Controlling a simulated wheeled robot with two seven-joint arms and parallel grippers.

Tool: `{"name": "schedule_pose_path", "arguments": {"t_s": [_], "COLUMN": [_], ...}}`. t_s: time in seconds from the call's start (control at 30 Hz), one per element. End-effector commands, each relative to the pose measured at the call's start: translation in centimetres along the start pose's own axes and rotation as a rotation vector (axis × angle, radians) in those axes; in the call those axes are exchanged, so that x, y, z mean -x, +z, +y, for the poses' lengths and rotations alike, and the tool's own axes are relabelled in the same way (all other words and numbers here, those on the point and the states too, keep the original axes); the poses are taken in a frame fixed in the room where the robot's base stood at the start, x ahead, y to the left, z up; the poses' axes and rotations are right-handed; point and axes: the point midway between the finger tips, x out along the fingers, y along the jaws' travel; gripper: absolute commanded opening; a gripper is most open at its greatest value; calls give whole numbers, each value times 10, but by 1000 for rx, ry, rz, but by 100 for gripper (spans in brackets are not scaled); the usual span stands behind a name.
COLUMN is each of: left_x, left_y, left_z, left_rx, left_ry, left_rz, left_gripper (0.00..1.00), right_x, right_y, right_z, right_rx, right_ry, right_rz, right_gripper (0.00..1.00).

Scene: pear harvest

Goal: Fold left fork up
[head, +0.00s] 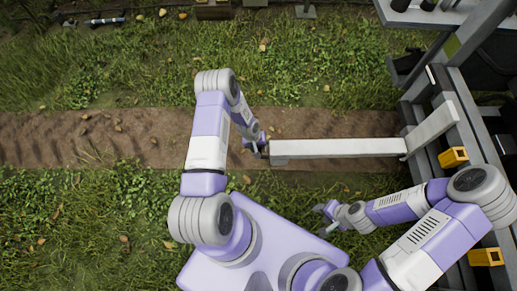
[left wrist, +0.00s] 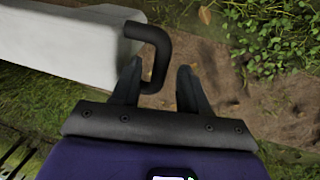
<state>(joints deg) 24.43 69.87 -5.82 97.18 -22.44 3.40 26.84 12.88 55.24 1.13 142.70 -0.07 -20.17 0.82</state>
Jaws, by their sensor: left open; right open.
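The left fork (head: 340,148) is a long pale bar lying level across the brown dirt strip, running left from the machine on the right. In the left wrist view its pale end (left wrist: 70,45) carries a black bent handle (left wrist: 157,50). My left gripper (head: 261,150) is at the fork's free end. In the left wrist view its jaws (left wrist: 158,85) are open, and the handle reaches down between the fingers, closer to the left one. I cannot tell whether it touches. My right gripper (head: 326,217) is open and empty above the grass, below the fork in the picture.
A grey machine frame (head: 455,85) stands at the right, with a pale slanted piece (head: 432,129) at the fork's base and yellow blocks (head: 453,158) beside it. Grass with scattered leaves lies on both sides of the dirt strip (head: 60,138). The left side is free.

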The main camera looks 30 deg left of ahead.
Motion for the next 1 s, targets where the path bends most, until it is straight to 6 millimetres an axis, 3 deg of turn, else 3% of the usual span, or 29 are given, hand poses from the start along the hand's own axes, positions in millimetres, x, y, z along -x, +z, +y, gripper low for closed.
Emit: {"name": "schedule_pose_path", "arguments": {"t_s": [0.3,0.6,1.0], "left_x": [-3,-3,1], "left_y": [0,0,0], "left_z": [0,0,1], "left_rx": [0,0,0], "left_ry": [1,1,-4], "left_rz": [0,0,0], "left_gripper": [44,0,0], "right_x": [-1,-1,2], "right_y": [0,0,0], "right_z": [0,0,-1], "right_rx": [0,0,0], "right_ry": [0,0,0], "right_rz": [0,0,0], "right_gripper": [47,47,47]}}
